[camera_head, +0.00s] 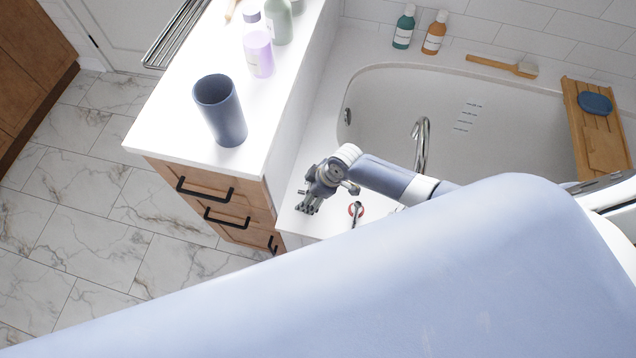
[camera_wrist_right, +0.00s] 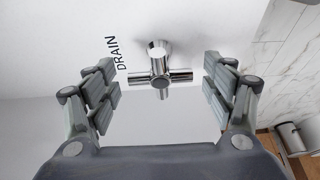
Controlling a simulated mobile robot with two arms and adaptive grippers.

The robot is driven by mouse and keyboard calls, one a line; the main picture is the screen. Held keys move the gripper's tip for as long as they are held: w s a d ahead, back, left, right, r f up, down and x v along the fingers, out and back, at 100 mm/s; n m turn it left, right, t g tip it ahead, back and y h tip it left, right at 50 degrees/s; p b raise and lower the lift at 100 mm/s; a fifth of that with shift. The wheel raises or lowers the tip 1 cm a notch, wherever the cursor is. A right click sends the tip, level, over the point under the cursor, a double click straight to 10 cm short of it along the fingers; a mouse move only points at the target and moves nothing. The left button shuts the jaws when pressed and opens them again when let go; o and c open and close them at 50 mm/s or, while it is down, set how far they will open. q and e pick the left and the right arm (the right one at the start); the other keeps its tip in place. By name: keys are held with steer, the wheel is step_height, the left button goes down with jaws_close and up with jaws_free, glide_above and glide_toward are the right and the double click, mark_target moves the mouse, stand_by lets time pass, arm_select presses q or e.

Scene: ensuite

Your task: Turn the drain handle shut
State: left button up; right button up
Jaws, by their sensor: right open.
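The drain handle (camera_wrist_right: 160,77) is a chrome cross-shaped knob in the right wrist view, on a white surface beside the printed word DRAIN. My right gripper (camera_wrist_right: 160,88) is open, with one finger pair to each side of the handle and visible gaps between. In the head view, my right gripper (camera_head: 309,203) is above the white tub deck, beside the counter's end. I cannot make out the drain handle in the head view; the gripper seems to hide it. My left gripper is not in view.
A tap handle with a red ring (camera_head: 356,211) is close to the right of my gripper, and a chrome spout (camera_head: 421,140) stands at the bathtub (camera_head: 385,90). The wooden cabinet (camera_head: 215,205) carries a blue cup (camera_head: 221,112) and bottles. My pale blue body part fills the foreground.

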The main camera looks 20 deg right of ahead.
steer(key=v, duration=1.1)
stand_by(0.4)
